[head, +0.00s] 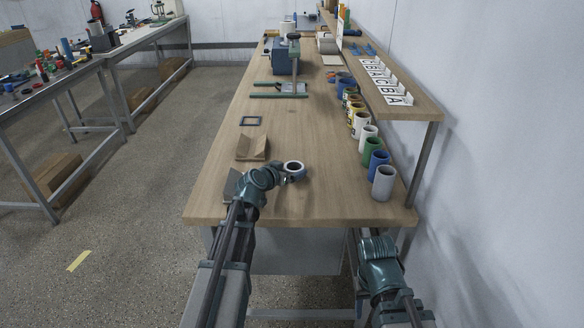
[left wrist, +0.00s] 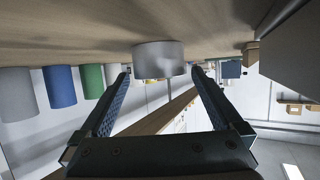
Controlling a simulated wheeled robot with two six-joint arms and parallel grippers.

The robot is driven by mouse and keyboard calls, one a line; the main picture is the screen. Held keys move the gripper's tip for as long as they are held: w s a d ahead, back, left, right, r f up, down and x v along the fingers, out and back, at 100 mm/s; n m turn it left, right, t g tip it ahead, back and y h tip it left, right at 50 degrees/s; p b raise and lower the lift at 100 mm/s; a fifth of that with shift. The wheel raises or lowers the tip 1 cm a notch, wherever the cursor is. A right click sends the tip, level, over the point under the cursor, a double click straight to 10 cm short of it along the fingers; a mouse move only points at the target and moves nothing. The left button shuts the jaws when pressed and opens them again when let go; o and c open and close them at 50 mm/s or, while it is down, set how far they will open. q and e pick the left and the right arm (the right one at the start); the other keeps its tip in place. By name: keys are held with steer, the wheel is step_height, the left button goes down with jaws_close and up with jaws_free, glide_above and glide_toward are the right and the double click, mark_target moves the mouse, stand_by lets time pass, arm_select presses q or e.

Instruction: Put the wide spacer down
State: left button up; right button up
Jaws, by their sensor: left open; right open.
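In the left wrist view, which is upside down, the spacer (left wrist: 158,58) rests on the bench top between the fingertips. My left gripper (head: 287,178) is open around it, with a gap at both fingers (left wrist: 160,76). My right gripper (head: 372,238) is low in front of the bench's right front corner, away from the spacer. Its fingers are hard to make out.
A row of coloured cylinders (head: 371,152) runs along the right side, below a shelf (head: 404,108) with letter cards.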

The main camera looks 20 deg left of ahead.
arm_select(q)
steer(key=p+v, duration=0.3)
steer(key=v, duration=0.7)
steer(key=shift+s+r, duration=0.1)
arm_select(e)
step_height(320, 180, up, 4)
steer(key=shift+f, duration=0.1)
steer(key=shift+s, duration=0.1)
